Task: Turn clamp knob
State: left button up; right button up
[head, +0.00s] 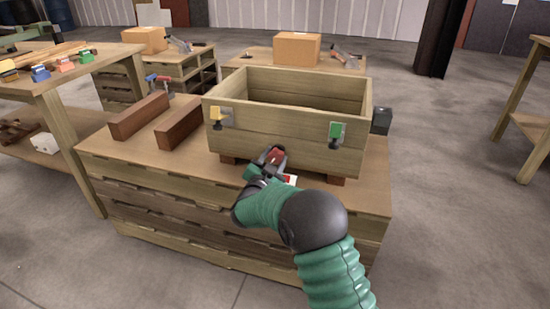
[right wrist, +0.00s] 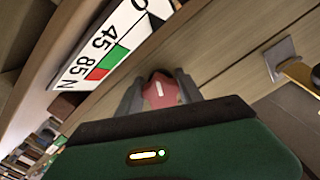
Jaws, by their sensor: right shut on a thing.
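A red knob (head: 275,154) with a white mark sits low in front of the wooden crate (head: 270,135). My right gripper (head: 270,159) is shut on it, and the gripper partly hides it. In the right wrist view the red knob (right wrist: 160,90) sits between the two grey fingers. A white scale plate (right wrist: 108,45) with black numbers and green and red bands lies beside it. The plate shows only in part in the head view. My left gripper is not in view.
A workbench (head: 75,75) is at the left.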

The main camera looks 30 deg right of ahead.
jog(key=m, duration=0.2)
jog(key=shift+a+f+m, duration=0.1)
jog(key=shift+m, duration=0.3)
jog(key=m+b, duration=0.1)
jog(key=m, duration=0.1)
jog(key=shift+w+m, duration=0.1)
jog(key=shift+m, duration=0.3)
jog(key=m+b, duration=0.2)
jog(key=m, duration=0.3)
jog(key=shift+m, duration=0.3)
jog(key=o, duration=1.2)
jog(key=shift+o, duration=0.9)
jog(key=shift+r, duration=0.25)
